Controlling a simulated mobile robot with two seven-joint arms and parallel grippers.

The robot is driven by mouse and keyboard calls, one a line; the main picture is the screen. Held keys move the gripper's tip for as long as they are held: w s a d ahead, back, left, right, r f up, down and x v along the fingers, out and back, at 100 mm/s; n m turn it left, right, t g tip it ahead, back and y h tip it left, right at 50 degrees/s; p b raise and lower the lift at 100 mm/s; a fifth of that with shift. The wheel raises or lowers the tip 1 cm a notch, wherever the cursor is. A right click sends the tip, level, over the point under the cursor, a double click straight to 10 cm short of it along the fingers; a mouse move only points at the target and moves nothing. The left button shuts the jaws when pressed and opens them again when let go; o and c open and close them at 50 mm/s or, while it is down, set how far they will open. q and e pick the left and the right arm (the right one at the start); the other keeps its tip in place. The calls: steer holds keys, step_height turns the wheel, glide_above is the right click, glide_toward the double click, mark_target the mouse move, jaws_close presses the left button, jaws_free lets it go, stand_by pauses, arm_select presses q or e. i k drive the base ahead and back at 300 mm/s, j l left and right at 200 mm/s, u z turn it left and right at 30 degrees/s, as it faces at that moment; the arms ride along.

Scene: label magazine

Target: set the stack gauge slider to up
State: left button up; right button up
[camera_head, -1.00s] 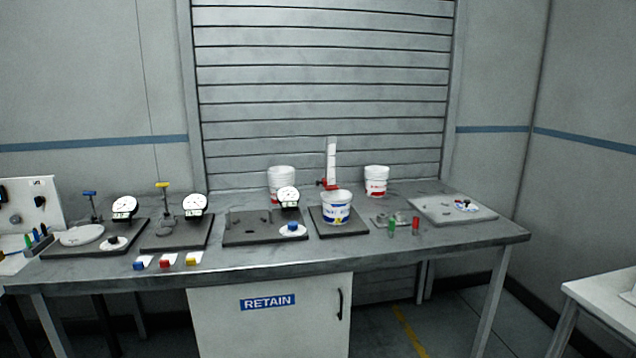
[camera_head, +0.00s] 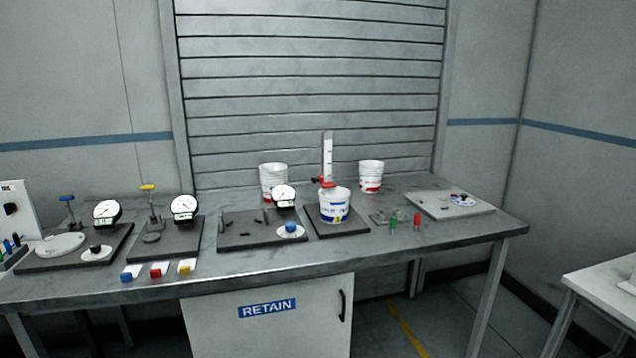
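The stack gauge appears to be the upright white scale (camera_head: 327,158) at the back middle of the bench, behind a white bucket with a blue label (camera_head: 335,206). A red slider (camera_head: 325,182) sits low on it, near the scale's bottom end. The foot of the gauge is hidden by the bucket. Neither of my grippers is in view.
The grey bench (camera_head: 390,245) also holds dial gauges on dark plates, such as one dial (camera_head: 184,208). White buckets stand left (camera_head: 273,183) and right (camera_head: 371,176) of the scale. Green (camera_head: 393,222) and red (camera_head: 417,221) pieces stand in front. A cabinet marked RETAIN (camera_head: 267,308) is below.

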mark_target(320, 180)
steer(key=i+l+u, duration=0.15)
steer(key=i+l, duration=0.25)
steer(key=i+l+u, duration=0.2)
steer(key=i+l, duration=0.15)
steer(key=l, duration=0.15)
steer(key=i+l+u, duration=0.15)
steer(key=i+l, duration=0.15)
steer(key=l, duration=0.2)
